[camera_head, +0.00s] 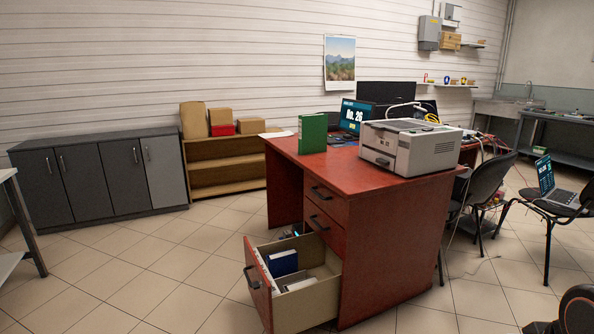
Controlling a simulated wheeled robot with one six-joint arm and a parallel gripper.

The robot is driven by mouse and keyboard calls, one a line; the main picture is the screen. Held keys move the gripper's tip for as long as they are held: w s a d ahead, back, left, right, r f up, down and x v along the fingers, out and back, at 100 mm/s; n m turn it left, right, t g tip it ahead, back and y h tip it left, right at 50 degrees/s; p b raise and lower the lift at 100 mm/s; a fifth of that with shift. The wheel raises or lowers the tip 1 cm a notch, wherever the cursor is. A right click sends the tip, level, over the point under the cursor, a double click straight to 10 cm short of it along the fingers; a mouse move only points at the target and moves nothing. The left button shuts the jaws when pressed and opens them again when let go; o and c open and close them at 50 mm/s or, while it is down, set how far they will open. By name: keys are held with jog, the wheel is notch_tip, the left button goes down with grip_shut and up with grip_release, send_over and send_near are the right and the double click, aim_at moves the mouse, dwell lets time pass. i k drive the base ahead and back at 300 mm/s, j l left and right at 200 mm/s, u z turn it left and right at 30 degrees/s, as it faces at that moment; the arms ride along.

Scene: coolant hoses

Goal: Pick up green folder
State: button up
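The green folder (312,133) stands upright on the red-brown desk (350,172), near its left corner. It is left of the grey-white printer and free of it. Its front face and narrow edge are visible, and its base rests on the desktop. My gripper is not in view, so I cannot see whether it is open or shut.
The desk's bottom drawer (308,307) is pulled open toward the lower left, holding a blue item (283,263). The printer (410,146) fills the desk's front right. Chairs (487,182) stand to the right. The tiled floor (150,270) is clear at left.

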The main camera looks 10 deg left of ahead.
aim_at(313, 128)
jog(key=i+j+u, duration=0.25)
jog(key=j+u, duration=0.25)
jog(key=i+j+u, duration=0.35)
jog(key=j+u, duration=0.15)
jog(key=i+j+u, duration=0.6)
jog(key=i+u, duration=0.25)
jog(key=u, duration=0.15)
jog(key=i+z, duration=0.25)
jog(key=i, duration=0.35)
jog(key=i+j+z, duration=0.2)
jog(key=i, duration=0.35)
jog(key=i+z, duration=0.3)
jog(key=i, duration=0.5)
jog(key=i+j+z, duration=0.1)
jog(key=i+z, duration=0.2)
jog(key=i, duration=0.55)
jog(key=i+z, duration=0.3)
jog(key=z, duration=0.15)
jog(key=i+j+z, duration=0.15)
jog(key=i+z, duration=0.25)
jog(key=i+j+z, duration=0.15)
jog(key=z, duration=0.3)
jog(key=i+j+z, duration=0.25)
jog(key=z, duration=0.15)
